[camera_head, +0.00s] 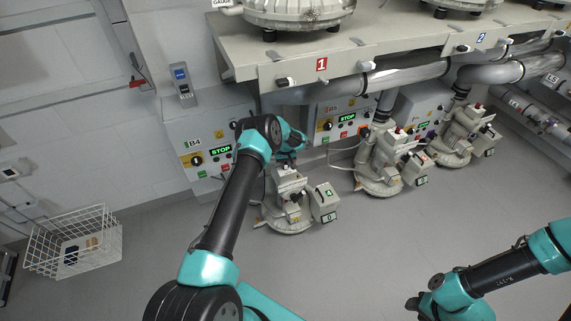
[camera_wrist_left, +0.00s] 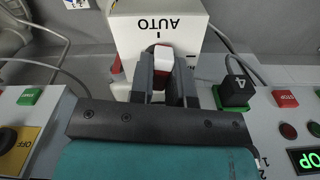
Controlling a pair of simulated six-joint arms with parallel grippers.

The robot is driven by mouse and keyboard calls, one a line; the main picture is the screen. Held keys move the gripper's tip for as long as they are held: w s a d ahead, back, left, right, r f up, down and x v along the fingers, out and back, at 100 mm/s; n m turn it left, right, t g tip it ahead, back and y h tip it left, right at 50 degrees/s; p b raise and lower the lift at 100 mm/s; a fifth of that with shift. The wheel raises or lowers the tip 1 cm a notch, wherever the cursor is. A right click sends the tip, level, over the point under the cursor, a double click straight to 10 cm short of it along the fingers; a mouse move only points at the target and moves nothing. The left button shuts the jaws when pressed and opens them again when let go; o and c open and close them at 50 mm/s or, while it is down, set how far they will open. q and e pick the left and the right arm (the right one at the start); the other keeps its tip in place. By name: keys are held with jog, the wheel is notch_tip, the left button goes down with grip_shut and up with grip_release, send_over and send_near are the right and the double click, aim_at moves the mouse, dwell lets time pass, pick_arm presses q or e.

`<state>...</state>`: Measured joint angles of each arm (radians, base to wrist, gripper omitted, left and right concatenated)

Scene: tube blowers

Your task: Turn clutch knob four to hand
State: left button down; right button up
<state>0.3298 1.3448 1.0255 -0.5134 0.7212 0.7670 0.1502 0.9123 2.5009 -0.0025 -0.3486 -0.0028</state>
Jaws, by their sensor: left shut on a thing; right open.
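In the left wrist view, a knob (camera_wrist_left: 163,53) with a red top and white side sits on the face of a white box (camera_wrist_left: 185,22). The box reads AUTO, upside down, with a short tick by the knob. My left gripper (camera_wrist_left: 163,78) is shut on this knob, one dark finger on each side. A black block (camera_wrist_left: 235,92) marked 4 stands just right of the fingers. In the head view my left arm reaches to the B4 panel area, and its fingertips and the knob are hidden. My right gripper (camera_head: 420,304) is at the lower right, away from the machines.
The B4 panel (camera_head: 205,147) has a lit STOP display and a yellow-black switch. A pump unit (camera_head: 288,205) stands below my left arm. More units (camera_head: 390,165) stand to the right. A wire basket (camera_head: 75,240) is at lower left. The middle floor is clear.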

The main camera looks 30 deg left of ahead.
pick_arm(q)
jog(key=m, duration=0.4)
jog(key=shift+a, duration=0.1)
jog(key=m, duration=0.4)
jog(key=shift+s, duration=0.1)
jog(key=m, duration=0.3)
jog(key=shift+a+m, duration=0.15)
jog(key=shift+m, duration=2.15)
jog(key=c, duration=1.1)
grip_release()
jog(key=shift+r, duration=3.8)
